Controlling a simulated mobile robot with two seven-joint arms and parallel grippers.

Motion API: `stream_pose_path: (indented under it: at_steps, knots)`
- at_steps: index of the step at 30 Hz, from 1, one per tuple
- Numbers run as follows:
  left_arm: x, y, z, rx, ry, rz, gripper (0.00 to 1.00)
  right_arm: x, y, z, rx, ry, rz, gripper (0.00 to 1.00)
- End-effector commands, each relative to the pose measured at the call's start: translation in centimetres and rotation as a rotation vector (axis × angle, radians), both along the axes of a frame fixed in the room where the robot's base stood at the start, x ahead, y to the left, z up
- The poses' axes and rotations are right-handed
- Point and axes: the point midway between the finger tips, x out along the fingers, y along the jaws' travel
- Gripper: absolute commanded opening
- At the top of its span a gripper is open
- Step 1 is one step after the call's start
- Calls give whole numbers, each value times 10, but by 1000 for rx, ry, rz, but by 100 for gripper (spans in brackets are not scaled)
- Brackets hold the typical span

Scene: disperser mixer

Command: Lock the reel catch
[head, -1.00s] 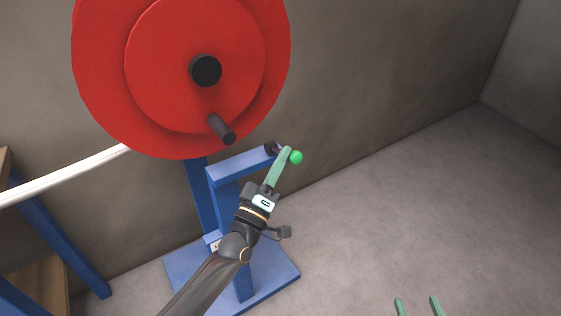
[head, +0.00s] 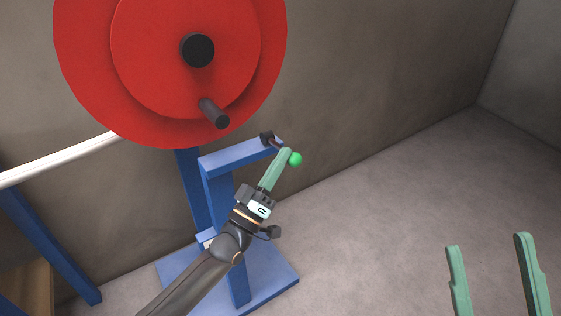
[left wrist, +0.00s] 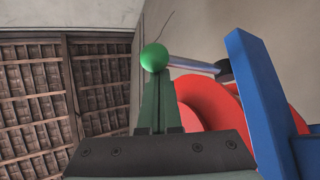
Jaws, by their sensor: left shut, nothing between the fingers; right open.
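The red reel (head: 150,125) stands upright on a blue stand (head: 236,156). The catch is a short grey lever (left wrist: 193,64) running from a dark pivot (head: 267,138) on the stand's arm to a green ball knob (head: 296,159). In the head view the lever is mostly hidden by my fingers. My left gripper (head: 286,152) is shut and empty, its tips right beside the knob. In the left wrist view the knob (left wrist: 154,57) shows at the fingertips; I cannot tell whether they touch. My right gripper (head: 490,245) is open and empty at the lower right, far from the catch.
A dark crank handle (head: 214,113) sticks out from the reel above the catch. A white hose or bar (head: 60,160) leads left from the reel. A grey wall stands behind. The floor (head: 390,200) to the right is clear.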

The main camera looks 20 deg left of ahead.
Motion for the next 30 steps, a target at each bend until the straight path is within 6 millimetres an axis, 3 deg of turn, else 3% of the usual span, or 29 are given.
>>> stream_pose_path:
  at_steps: [30]
  knots:
    - [-1, -1, -10, 17, -11, -1, 0, 1, 0, -9, 6, 7, 7, 67]
